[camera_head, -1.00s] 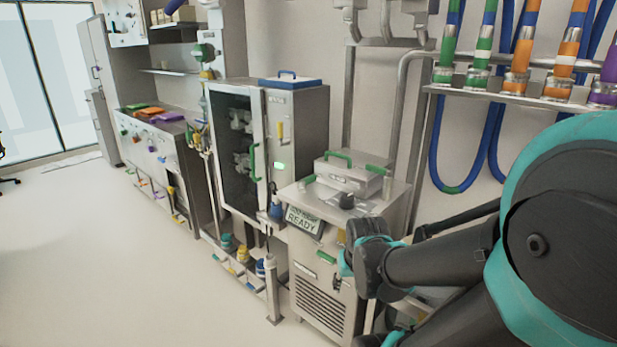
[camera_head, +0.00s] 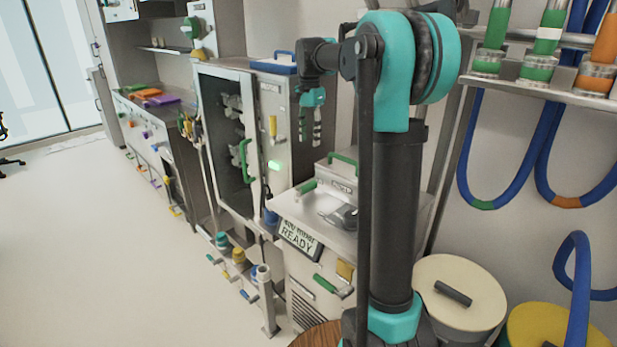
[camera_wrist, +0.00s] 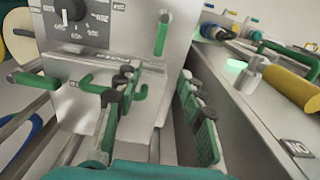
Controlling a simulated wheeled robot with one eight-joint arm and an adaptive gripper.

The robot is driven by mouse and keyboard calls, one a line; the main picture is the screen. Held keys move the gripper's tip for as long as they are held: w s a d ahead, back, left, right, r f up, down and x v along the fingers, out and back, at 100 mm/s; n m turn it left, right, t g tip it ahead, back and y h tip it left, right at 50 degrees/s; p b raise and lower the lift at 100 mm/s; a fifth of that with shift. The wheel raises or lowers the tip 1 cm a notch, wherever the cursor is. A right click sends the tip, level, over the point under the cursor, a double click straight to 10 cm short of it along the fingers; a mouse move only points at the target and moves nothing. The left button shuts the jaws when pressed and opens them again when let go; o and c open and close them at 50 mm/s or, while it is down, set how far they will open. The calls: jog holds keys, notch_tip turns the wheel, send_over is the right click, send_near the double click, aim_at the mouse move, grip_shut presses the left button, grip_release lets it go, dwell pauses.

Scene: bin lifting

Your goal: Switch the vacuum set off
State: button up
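A steel floor unit with a tilted display reading READY (camera_head: 299,238) stands at the centre of the head view; I cannot tell for sure that it is the vacuum set. A dark knob (camera_head: 345,216) and a small steel box with a green handle (camera_head: 343,160) are on its top. My gripper (camera_head: 310,138) hangs above and behind the unit, before the glass-doored cabinet. Its two green-padded fingers are apart and empty in the wrist view (camera_wrist: 156,100). That view also shows a numbered dial (camera_wrist: 72,10) and a green lever (camera_wrist: 110,88) beyond the left finger.
The glass-doored cabinet (camera_head: 225,120) has a green handle, a yellow handle (camera_head: 272,126) and a lit green lamp (camera_head: 273,165). Valve pipes (camera_head: 264,300) stand low in front. Lidded drums (camera_head: 460,285) and blue hoses are at the right. The floor at left is clear.

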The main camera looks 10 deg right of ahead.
aim_at(310, 184)
notch_tip(310, 184, down, 17)
jog(key=shift+f, duration=0.1)
dwell(0.5)
grip_shut()
dwell(0.4)
